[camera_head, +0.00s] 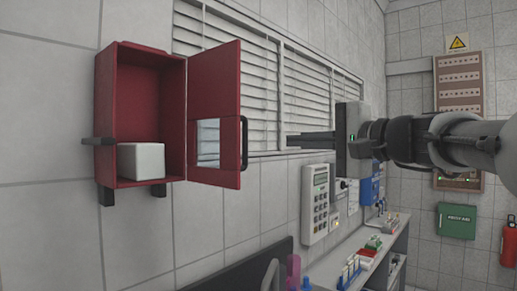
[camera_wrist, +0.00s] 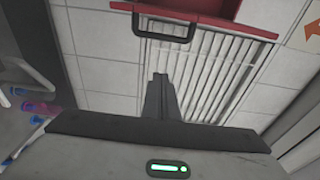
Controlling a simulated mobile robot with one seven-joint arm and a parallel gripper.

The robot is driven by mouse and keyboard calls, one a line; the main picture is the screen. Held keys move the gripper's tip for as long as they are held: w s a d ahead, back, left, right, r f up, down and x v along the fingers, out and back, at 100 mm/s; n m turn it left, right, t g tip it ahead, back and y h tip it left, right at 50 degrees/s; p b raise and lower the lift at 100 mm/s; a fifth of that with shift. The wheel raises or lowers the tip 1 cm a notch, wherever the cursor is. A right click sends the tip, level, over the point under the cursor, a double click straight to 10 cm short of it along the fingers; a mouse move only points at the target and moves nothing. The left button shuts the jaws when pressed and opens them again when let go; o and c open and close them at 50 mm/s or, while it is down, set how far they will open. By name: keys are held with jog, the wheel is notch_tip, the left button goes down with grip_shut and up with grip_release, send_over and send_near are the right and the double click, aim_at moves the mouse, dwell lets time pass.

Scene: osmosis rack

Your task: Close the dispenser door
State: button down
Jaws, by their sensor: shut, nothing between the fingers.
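The red dispenser (camera_head: 141,80) is fixed to the tiled wall at the left in the head view, with a white block (camera_head: 141,161) inside at the bottom. Its red door (camera_head: 214,75) stands wide open, hinged on the right side, with a small window low down and a dark handle (camera_head: 245,143) on its outer edge. In the wrist view the door (camera_wrist: 210,20) and its handle (camera_wrist: 165,27) show at the top. My gripper (camera_head: 289,139) is shut and empty, to the right of the handle and apart from it. Its fingers (camera_wrist: 160,78) point toward the door side.
A louvred vent (camera_head: 310,80) lies on the wall behind the door and gripper. A keypad panel (camera_head: 316,203) hangs below my gripper. A shelf (camera_head: 375,255) with lab items stands at the lower right. The space left of the door is clear.

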jog(key=p+x, duration=0.2)
jog(key=x, duration=0.8)
jog(key=s, duration=0.1)
jog(key=s+a, duration=0.1)
jog(key=s, duration=0.1)
jog(key=shift+s+a+r, duration=0.25)
jog(key=shift+a, duration=0.15)
